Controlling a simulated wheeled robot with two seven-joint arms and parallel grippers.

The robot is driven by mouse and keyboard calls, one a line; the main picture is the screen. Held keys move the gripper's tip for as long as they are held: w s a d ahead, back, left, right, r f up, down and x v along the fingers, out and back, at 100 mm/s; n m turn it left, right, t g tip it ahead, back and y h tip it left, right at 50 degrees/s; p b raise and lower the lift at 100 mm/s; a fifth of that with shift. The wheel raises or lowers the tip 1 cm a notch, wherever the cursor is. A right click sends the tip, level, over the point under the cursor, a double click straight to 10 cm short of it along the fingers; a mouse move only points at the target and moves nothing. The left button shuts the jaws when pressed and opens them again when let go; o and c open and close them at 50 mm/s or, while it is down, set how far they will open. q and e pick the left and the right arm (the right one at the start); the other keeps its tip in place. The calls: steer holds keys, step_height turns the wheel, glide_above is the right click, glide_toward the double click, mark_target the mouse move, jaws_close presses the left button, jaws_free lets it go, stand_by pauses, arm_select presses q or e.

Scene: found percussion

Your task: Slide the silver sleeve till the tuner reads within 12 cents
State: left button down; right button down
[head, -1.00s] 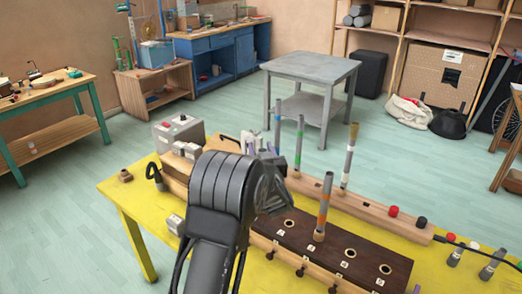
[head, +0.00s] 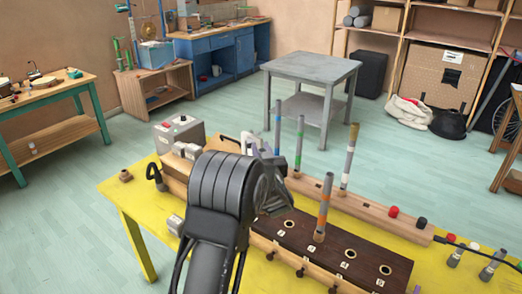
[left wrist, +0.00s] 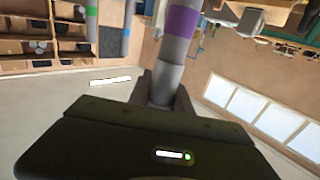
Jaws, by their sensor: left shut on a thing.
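My left gripper (head: 272,188) is at the dark wooden block (head: 330,255) on the yellow table, and my own arm hides much of it in the head view. In the left wrist view, my left gripper (left wrist: 165,95) is shut around the pale grey sleeve (left wrist: 166,80) on a grey tube with a purple band (left wrist: 181,20). The sleeve is hidden in the head view. A grey box with a red button (head: 181,122) stands at the table's back left; it may be the tuner, but I cannot make out a reading. My right gripper is out of view.
An orange-banded tube (head: 323,208) stands in the block, right of my gripper. Blue-banded (head: 278,120), green-banded (head: 299,145) and white-banded (head: 347,160) tubes stand upright behind in a pale wooden rail (head: 385,220). Small grey pieces (head: 490,265) stand at the table's right.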

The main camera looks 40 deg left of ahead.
arm_select(q)
steer(key=shift+r, duration=0.55)
steer(key=c, duration=1.1)
jaws_free()
steer(key=shift+s+d, duration=0.1)
steer(key=shift+s+d+f, duration=0.1)
steer(key=shift+s+d, duration=0.15)
steer(key=shift+d, duration=0.05)
steer(key=b+v, duration=0.1)
steer(key=v, duration=0.6)
steer(key=shift+b, duration=0.4)
